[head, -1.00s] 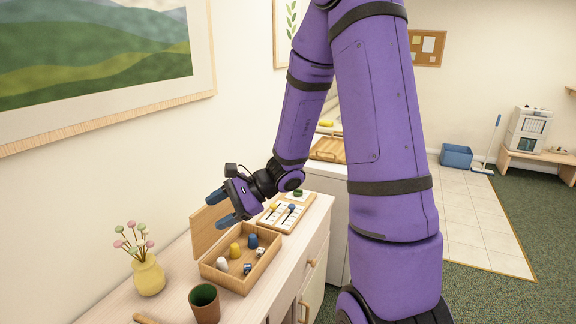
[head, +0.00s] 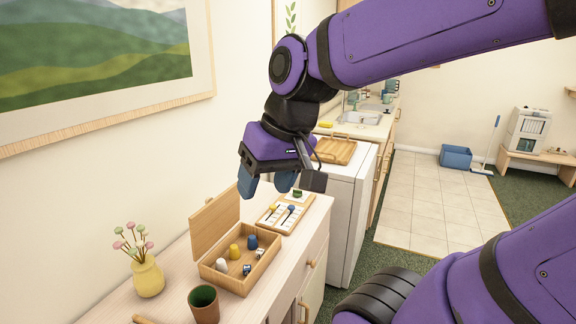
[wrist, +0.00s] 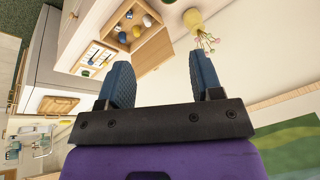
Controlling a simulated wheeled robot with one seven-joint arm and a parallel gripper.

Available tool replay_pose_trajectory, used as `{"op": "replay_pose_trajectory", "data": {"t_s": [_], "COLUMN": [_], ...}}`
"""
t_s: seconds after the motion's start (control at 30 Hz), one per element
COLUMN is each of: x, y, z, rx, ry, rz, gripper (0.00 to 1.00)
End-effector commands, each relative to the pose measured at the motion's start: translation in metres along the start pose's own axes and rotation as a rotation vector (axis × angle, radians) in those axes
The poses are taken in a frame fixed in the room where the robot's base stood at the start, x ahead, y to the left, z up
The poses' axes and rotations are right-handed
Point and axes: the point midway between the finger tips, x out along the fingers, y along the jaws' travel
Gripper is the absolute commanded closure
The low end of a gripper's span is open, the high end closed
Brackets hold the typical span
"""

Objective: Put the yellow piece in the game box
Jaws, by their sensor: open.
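The game box (head: 244,284) is a wooden box with its lid (head: 214,222) raised, standing on the cabinet top. Inside it are a yellow piece (head: 235,252), a blue piece (head: 252,241), a white piece (head: 221,265) and small dice. In the wrist view the box (wrist: 153,52) shows at the top, with the yellow piece (wrist: 136,32) in it. My gripper (head: 268,185) is open and empty, in the air above and behind the box, fingers pointing down. Its two blue fingers (wrist: 162,85) are well apart in the wrist view.
A scoring board (head: 283,214) with a yellow and a blue peg-like piece lies behind the box. The wall is close on the left.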

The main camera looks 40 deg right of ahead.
Motion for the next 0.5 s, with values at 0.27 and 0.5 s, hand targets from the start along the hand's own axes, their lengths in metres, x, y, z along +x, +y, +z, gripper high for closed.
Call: {"op": "replay_pose_trajectory", "data": {"t_s": [0.27,0.5], "x": [-0.035,-0.038], "y": [0.017,0.019], "z": [0.013,0.014], "rx": [-0.156,-0.171], "ry": [0.150,0.165], "rz": [0.125,0.140], "gripper": [0.40,0.40]}}
